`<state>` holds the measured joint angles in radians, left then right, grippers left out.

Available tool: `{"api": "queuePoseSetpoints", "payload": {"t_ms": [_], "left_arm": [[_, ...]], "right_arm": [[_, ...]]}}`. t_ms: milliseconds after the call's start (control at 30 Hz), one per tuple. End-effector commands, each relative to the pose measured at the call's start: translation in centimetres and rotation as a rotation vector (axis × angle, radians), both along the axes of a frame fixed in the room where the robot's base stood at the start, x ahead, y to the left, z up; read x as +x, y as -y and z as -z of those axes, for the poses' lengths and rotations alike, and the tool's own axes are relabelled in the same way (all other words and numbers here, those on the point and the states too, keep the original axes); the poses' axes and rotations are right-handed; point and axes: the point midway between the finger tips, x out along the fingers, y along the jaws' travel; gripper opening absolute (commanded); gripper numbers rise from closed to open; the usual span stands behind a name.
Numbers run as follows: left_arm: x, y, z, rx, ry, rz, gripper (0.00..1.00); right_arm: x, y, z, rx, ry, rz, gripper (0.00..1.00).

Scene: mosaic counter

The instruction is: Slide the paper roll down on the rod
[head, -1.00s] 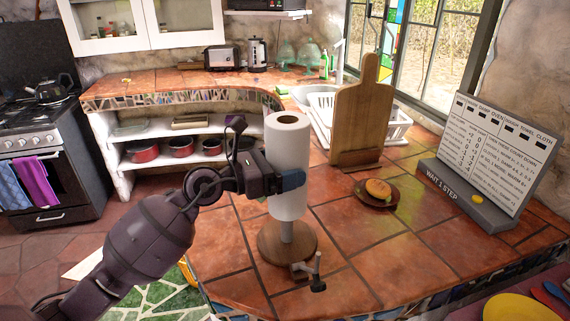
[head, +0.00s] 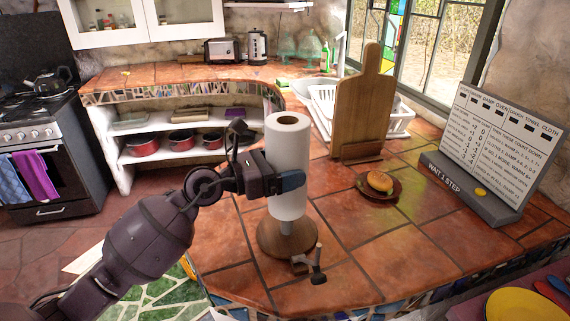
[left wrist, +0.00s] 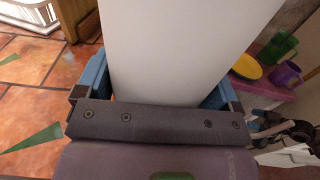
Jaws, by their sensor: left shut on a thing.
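The white paper roll (head: 288,165) stands upright around the rod (head: 287,228) of a holder with a round wooden base (head: 287,241). My left gripper (head: 291,181) is shut on the lower half of the roll from the left. In the left wrist view the roll (left wrist: 185,45) fills the space between the blue fingers. A small clamp-like piece (head: 309,263) is at the front of the base.
A wooden cutting board (head: 362,110) and a white dish rack (head: 400,122) stand behind the roll. A plate with a bun (head: 380,182) and a sign board (head: 490,150) are to the right.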

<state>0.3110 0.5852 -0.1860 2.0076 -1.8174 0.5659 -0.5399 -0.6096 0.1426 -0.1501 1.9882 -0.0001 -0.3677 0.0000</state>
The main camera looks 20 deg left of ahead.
Motion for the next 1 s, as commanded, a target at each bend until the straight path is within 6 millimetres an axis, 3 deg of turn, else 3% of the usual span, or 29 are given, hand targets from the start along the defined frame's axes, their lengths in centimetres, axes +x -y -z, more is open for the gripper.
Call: {"api": "queuePoseSetpoints", "payload": {"t_ms": [433,467,533,867,1000], "left_arm": [[0.0,0.0,0.5,-0.001,0.001,0.0,0.6],[0.0,0.0,0.5,-0.001,0.001,0.0,0.89],[0.0,0.0,0.5,-0.001,0.001,0.0,1.0],[0.0,0.0,0.6,0.0,-0.001,0.0,1.0],[-1.1,-1.3,0.7,0.002,-0.003,-0.001,1.0]], "right_arm": [[0.7,-0.1,0.0,0.001,0.011,-0.005,0.72],[0.7,-0.1,0.0,0.001,0.011,-0.005,0.72],[0.7,-0.1,0.0,0.001,0.011,-0.005,0.72],[0.2,-0.1,0.3,0.0,0.001,-0.001,0.72],[0.2,-0.1,0.1,0.001,0.001,-0.001,0.72]]}}
